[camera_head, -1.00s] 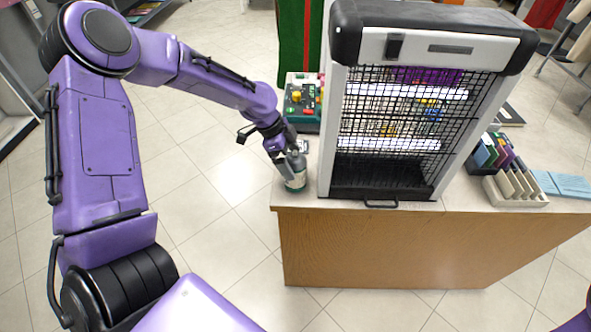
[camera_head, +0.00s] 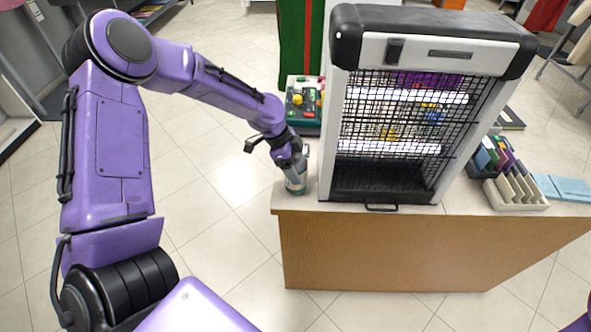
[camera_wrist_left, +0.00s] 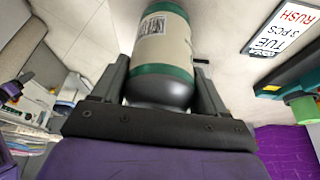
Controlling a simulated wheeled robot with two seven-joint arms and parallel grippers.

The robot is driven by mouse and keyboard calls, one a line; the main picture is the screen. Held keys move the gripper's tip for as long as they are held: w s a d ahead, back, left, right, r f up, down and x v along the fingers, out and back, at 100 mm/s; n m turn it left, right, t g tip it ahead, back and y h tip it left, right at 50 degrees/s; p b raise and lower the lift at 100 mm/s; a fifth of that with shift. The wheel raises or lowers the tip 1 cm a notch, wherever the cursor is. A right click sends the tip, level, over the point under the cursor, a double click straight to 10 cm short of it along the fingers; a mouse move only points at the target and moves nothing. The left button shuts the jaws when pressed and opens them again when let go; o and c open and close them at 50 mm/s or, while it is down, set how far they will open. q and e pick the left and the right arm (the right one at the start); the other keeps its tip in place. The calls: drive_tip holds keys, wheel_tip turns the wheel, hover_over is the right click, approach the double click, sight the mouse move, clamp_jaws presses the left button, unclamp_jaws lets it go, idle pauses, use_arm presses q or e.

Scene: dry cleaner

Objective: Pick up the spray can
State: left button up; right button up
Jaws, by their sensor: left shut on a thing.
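The spray can (camera_head: 296,186) stands upright at the left end of the counter, beside the bug-zapper-like appliance. It has a green base and a pale label. In the left wrist view the can (camera_wrist_left: 165,45) lies between the two fingers, with a barcode on its label and its grey rounded end toward the palm. My left gripper (camera_head: 293,170) reaches down from above and is shut on the can; it also shows in the left wrist view (camera_wrist_left: 160,85). The can's top is hidden by the gripper in the head view. My right gripper is out of view.
The large caged appliance (camera_head: 385,180) stands just right of the can. A green toy-like box (camera_head: 303,112) is behind it. A card holder (camera_head: 515,190) and blue cards (camera_head: 570,188) lie to the right on the counter (camera_head: 460,200). Left of the counter is open floor.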

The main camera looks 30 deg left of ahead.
use_arm(q)
drive_tip(key=r, duration=0.3)
drive_tip(key=shift+s+r+b, duration=0.25)
drive_tip(key=shift+s+b, duration=0.05)
drive_tip(key=shift+b, duration=0.1)
drive_tip(key=s+r+p, duration=0.9)
drive_tip(key=s, duration=0.4)
drive_tip(key=shift+s+p, duration=0.3)
drive_tip(key=shift+p, duration=0.05)
drive_tip(key=shift+d+f, duration=0.1)
drive_tip(key=shift+f, duration=0.05)
